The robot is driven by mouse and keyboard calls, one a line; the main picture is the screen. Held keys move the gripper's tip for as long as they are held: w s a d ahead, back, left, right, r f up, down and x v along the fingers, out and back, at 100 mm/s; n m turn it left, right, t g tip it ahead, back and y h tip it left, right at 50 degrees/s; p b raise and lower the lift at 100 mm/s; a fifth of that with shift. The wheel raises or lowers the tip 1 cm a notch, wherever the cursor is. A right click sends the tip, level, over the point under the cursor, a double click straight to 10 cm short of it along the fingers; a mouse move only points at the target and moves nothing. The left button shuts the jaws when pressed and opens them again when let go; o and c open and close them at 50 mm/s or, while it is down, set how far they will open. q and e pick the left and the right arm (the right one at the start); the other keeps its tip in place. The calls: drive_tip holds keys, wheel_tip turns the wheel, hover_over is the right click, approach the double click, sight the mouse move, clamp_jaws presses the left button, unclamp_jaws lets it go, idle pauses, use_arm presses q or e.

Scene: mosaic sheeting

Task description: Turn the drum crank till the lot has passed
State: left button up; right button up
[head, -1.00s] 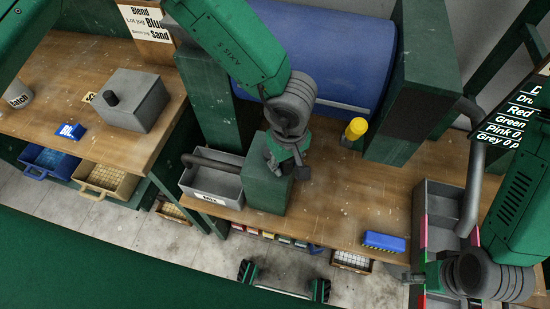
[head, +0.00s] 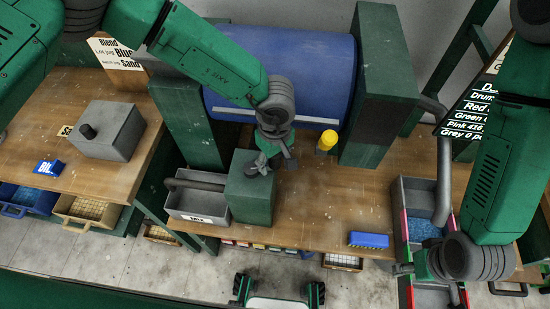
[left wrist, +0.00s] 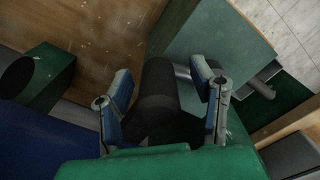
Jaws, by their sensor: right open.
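The blue drum (head: 285,70) lies on its side between green posts at the back of the bench. A black cylindrical grip with a metal shaft, apparently the crank handle (left wrist: 158,85), shows in the left wrist view beside a green housing; in the head view my gripper hides it. My left gripper (head: 275,163) is above the green housing (head: 250,195). In the left wrist view its fingers (left wrist: 162,85) stand either side of the black grip, with gaps visible. My right gripper (head: 402,269) is open and empty by the bin (head: 395,215) at right, which holds blue bits.
A yellow knob (head: 327,140) stands before the drum. A grey trough (head: 190,205) sits left of the housing. A grey box (head: 108,130) stands on the left bench. A readout board (head: 470,115) is at right.

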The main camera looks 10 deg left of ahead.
use_arm(q)
drive_tip(key=shift+w+d+r, duration=0.1)
drive_tip(key=shift+w, duration=0.05)
drive_tip(key=shift+r, duration=0.15)
wheel_tip(320, 180, up, 12)
drive_tip(key=shift+w+f, duration=0.1)
drive_tip(key=shift+f, duration=0.15)
